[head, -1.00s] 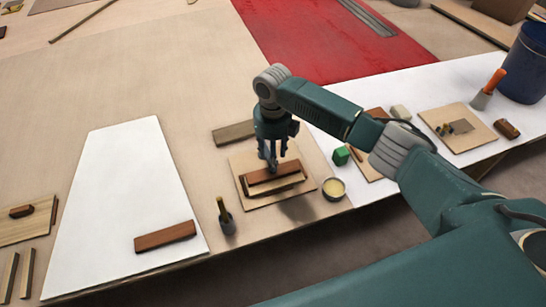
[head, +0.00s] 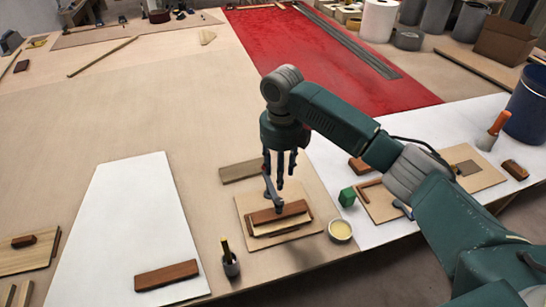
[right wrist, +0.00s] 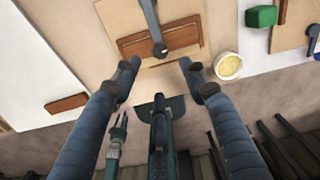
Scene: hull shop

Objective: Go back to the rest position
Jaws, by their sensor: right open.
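My right gripper (head: 280,178) hangs open and empty above a board (head: 310,231) on the bench. On that board lie a reddish-brown wood block (head: 296,209) and a paler wood piece beneath it. A dark grey tool (head: 277,204), perhaps a clamp, rests across the block, just below the fingertips and apart from them. In the right wrist view the spread fingers (right wrist: 158,75) frame empty space, with the grey tool (right wrist: 152,22) and the block (right wrist: 133,47) beyond them. My left gripper is in neither view.
A tin of pale paste (head: 340,231), a green block (head: 347,197) and a brush in a dark pot (head: 230,263) stand close by. A white panel (head: 125,220) lies left. A blue bin (head: 528,105) stands at the right. The bench beyond is largely clear.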

